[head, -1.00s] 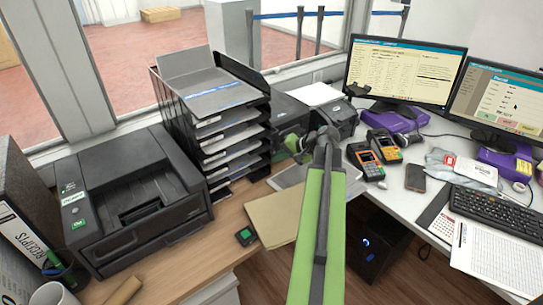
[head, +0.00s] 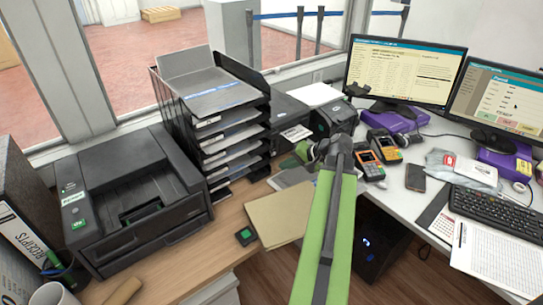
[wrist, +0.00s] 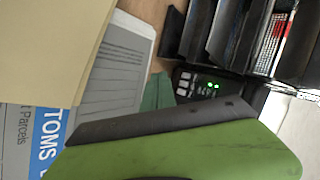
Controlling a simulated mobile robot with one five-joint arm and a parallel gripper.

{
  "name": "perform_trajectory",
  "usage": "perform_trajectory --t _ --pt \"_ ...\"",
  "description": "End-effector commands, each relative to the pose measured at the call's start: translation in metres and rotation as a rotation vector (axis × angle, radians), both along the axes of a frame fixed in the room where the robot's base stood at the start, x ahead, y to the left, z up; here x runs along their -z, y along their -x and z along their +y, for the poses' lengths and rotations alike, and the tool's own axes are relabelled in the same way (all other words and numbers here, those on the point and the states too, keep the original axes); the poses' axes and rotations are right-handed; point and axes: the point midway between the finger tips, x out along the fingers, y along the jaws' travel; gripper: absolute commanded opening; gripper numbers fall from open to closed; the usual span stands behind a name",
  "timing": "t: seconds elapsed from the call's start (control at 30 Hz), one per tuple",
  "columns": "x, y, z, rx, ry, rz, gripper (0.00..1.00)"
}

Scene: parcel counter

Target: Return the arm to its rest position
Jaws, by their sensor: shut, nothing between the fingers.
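My arm rises from the bottom of the head view as a green and dark grey link. It bends at a dark joint above the gap between the two desks. My gripper (head: 300,155) shows only in part beyond that joint, small and partly hidden by the arm. It is shut and empty, over the back of the wooden desk near the papers. In the wrist view, a large green and dark part of my arm end (wrist: 190,150) fills the bottom. A tan envelope (wrist: 45,45) and a printed form (wrist: 120,65) lie under it.
A black printer (head: 135,200) and a tall paper tray stack (head: 215,110) stand left of the arm. Card terminals (head: 370,160), a phone (head: 415,177) and two monitors (head: 405,70) are on the white desk at right. A tan envelope (head: 278,218) lies beside the arm.

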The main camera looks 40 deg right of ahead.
Motion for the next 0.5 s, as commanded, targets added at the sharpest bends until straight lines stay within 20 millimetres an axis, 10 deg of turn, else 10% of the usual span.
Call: perform_trajectory --t 0.5 --pt "0.000 0.019 0.002 -0.001 0.001 0.000 0.00"
